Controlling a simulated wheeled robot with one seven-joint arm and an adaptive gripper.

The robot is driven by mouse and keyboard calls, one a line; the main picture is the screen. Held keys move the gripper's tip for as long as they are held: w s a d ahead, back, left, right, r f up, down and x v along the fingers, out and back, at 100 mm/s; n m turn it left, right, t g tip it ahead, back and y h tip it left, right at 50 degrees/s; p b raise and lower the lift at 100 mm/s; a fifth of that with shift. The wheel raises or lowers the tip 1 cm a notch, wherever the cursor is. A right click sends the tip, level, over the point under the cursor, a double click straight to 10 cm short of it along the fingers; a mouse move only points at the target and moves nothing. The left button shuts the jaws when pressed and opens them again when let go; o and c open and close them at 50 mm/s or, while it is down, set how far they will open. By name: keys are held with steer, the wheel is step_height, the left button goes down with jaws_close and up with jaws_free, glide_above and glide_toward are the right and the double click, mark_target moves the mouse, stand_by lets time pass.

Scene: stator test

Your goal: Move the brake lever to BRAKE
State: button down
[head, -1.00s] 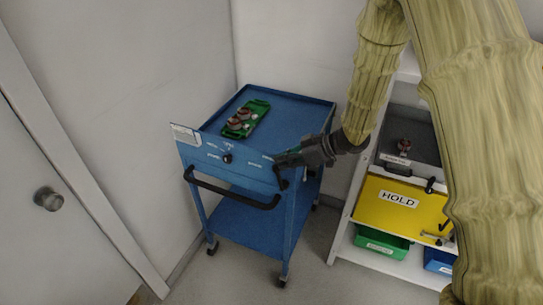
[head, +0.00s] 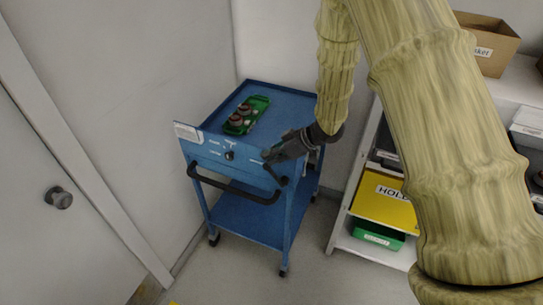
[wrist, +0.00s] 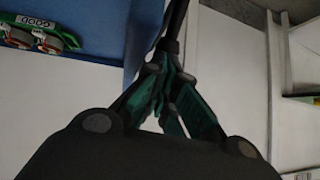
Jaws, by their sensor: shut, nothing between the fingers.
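The blue cart (head: 250,212) stands against the wall. Its front panel has small white labels, too small to read, and a round black knob (head: 229,155). A dark lever-like part (head: 283,181) shows at the panel's right end, just below my gripper; I cannot tell its setting. My gripper (head: 268,157) is at the right part of the panel, fingers pointing left. In the wrist view its fingers (wrist: 166,68) are shut with nothing visible between them. A dark rod (wrist: 175,30) runs upward just beyond the fingertips; I cannot tell whether it is the lever or whether they touch.
A black push handle (head: 235,189) curves across the cart's front. A green tray (head: 257,110) with reddish-brown parts lies on the cart top. A white shelf to the right holds a yellow HOLD panel (head: 385,199) and a green bin (head: 378,235).

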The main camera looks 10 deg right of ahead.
steer(key=shift+r, duration=0.15)
steer(key=s+d+r, duration=0.2)
steer(key=d+r, duration=0.5)
steer(key=r, duration=0.4)
steer(key=shift+r, duration=0.35)
stand_by(0.4)
